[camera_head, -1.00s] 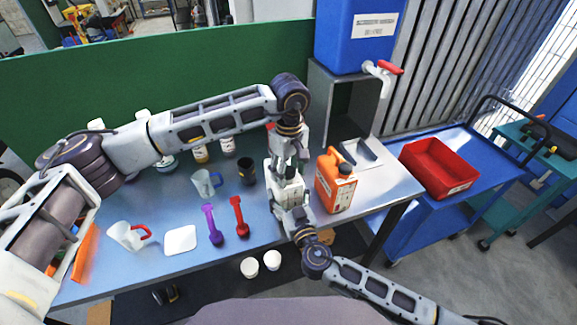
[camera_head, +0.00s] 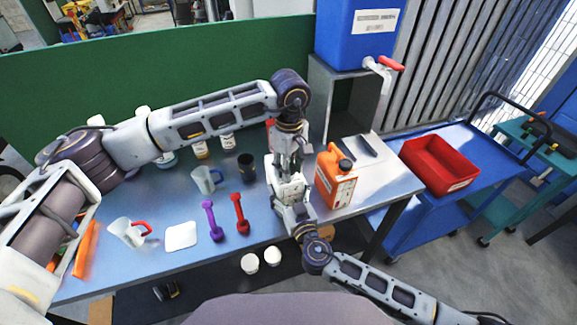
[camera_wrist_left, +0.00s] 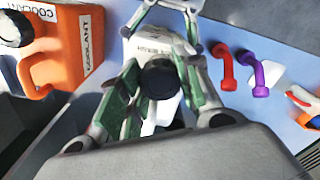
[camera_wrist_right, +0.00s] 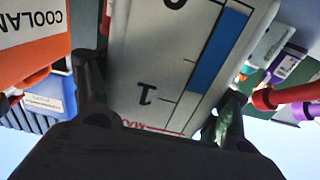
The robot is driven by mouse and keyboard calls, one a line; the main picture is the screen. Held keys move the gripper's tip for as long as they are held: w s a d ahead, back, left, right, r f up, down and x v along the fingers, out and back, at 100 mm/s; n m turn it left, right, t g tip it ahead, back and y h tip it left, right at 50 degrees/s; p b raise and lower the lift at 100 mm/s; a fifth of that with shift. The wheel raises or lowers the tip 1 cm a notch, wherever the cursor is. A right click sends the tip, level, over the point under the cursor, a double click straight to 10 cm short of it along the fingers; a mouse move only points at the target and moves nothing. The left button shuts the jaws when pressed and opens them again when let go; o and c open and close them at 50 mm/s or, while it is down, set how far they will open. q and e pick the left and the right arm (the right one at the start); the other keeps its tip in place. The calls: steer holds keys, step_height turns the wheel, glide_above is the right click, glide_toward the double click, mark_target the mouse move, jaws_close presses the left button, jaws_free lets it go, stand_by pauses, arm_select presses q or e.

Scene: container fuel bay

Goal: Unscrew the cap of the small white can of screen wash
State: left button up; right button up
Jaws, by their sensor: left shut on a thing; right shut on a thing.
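The small white can (camera_head: 291,189) is upright over the right part of the table, between my two grippers. In the right wrist view its white side (camera_wrist_right: 165,60) fills the middle, with a blue stripe and level marks. My right gripper (camera_wrist_right: 165,110) is shut on the can body from the front. My left gripper (camera_head: 287,170) comes down from above and is shut on the dark round cap (camera_wrist_left: 158,78), with a finger on either side of it. The cap is hidden in the head view. I cannot tell how far the cap is turned.
An orange coolant jug (camera_head: 335,178) stands close right of the can. A red bin (camera_head: 438,165) is on the blue cart.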

arm_select(q)
steer(key=shift+o, duration=0.2)
steer(key=n, duration=0.3)
steer(key=shift+w+d+n, duration=0.1)
steer(key=shift+n, duration=0.3)
arm_select(e)
steer(key=shift+s+a+r, duration=0.1)
steer(key=shift+a+r, duration=0.1)
steer(key=shift+a, duration=0.05)
arm_select(q)
steer(key=n, duration=0.3)
steer(key=shift+w, duration=0.1)
arm_select(e)
steer(key=shift+d, duration=0.1)
steer(key=shift+d+f, duration=0.1)
steer(key=shift+d, duration=0.05)
steer(key=shift+d, duration=0.1)
arm_select(q)
steer(key=shift+r, duration=0.35)
arm_select(e)
steer(key=shift+w, duration=0.2)
arm_select(q)
steer(key=shift+s+d+r, duration=0.1)
steer(key=shift+s+r, duration=0.1)
steer(key=shift+r, duration=0.6)
arm_select(e)
steer(key=shift+s, duration=0.1)
steer(key=shift+a, duration=0.2)
arm_select(q)
steer(key=shift+r, duration=2)
